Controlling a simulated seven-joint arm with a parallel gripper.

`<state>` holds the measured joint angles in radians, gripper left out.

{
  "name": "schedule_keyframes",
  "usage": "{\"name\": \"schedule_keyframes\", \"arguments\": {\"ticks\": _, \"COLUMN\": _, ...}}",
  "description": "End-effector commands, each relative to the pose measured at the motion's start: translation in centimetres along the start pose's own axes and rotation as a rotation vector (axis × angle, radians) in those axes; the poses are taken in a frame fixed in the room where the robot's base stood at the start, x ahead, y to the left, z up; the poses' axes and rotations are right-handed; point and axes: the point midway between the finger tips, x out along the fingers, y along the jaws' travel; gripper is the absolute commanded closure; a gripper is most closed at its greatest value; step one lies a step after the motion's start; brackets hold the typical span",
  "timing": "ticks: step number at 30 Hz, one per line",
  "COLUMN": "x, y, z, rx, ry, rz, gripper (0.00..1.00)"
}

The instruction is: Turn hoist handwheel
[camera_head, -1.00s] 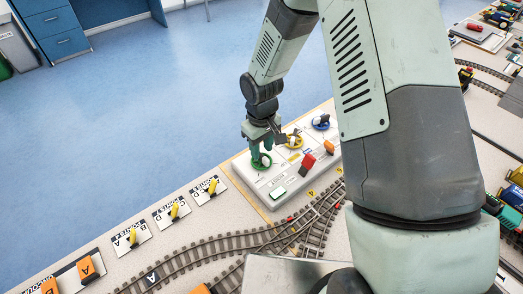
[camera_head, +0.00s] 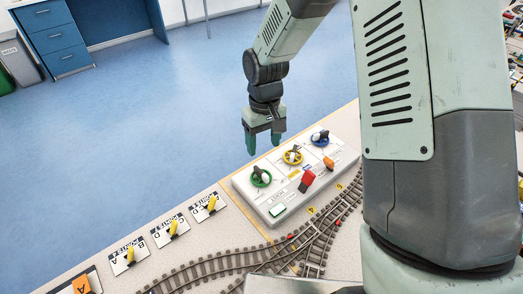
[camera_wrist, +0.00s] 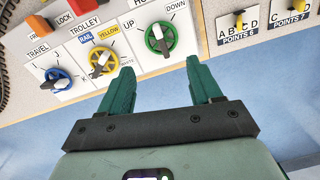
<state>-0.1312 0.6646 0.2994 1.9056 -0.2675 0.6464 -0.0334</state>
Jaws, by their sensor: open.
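The hoist handwheel is the green wheel (camera_head: 261,178) at the near-left end of the white control panel (camera_head: 275,217). In the wrist view the green wheel (camera_wrist: 160,38) lies between UP and DOWN labels, with a dark grip and a white knob on it. My gripper (camera_head: 263,143) hangs in the air above and behind the green wheel, clear of it. In the wrist view my gripper (camera_wrist: 160,67) has its green fingers spread with nothing between them. The wheel shows just beyond the fingertips.
A yellow wheel (camera_head: 293,157) and a blue wheel (camera_head: 319,138) sit farther along the panel. A red block (camera_head: 307,181), an orange block (camera_head: 329,163) and a green button (camera_head: 278,210) line its front. Points levers (camera_head: 173,228) and track (camera_head: 215,267) lie nearby.

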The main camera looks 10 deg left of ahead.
Motion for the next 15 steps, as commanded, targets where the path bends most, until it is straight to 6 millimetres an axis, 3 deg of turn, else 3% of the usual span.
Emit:
{"name": "schedule_keyframes", "arguments": {"ticks": 1, "x": 0.3, "y": 0.8, "z": 0.0, "rx": 0.149, "ry": -0.022, "rz": -0.026, "gripper": 0.28}}
{"name": "schedule_keyframes", "arguments": {"ticks": 5, "x": 1.0, "y": 2.4, "z": 0.1, "rx": 0.658, "ry": -0.111, "rz": -0.122, "gripper": 0.08}}
{"name": "schedule_keyframes", "arguments": {"ticks": 9, "x": 1.1, "y": 3.4, "z": -0.5, "rx": 1.111, "ry": -0.211, "rz": -0.212, "gripper": 0.08}}
{"name": "schedule_keyframes", "arguments": {"ticks": 12, "x": 1.1, "y": 3.7, "z": -0.9, "rx": 1.296, "ry": -0.262, "rz": -0.251, "gripper": 0.08}}
{"name": "schedule_keyframes", "arguments": {"ticks": 15, "x": 1.4, "y": 3.7, "z": -1.0, "rx": 1.369, "ry": -0.284, "rz": -0.266, "gripper": 0.08}}
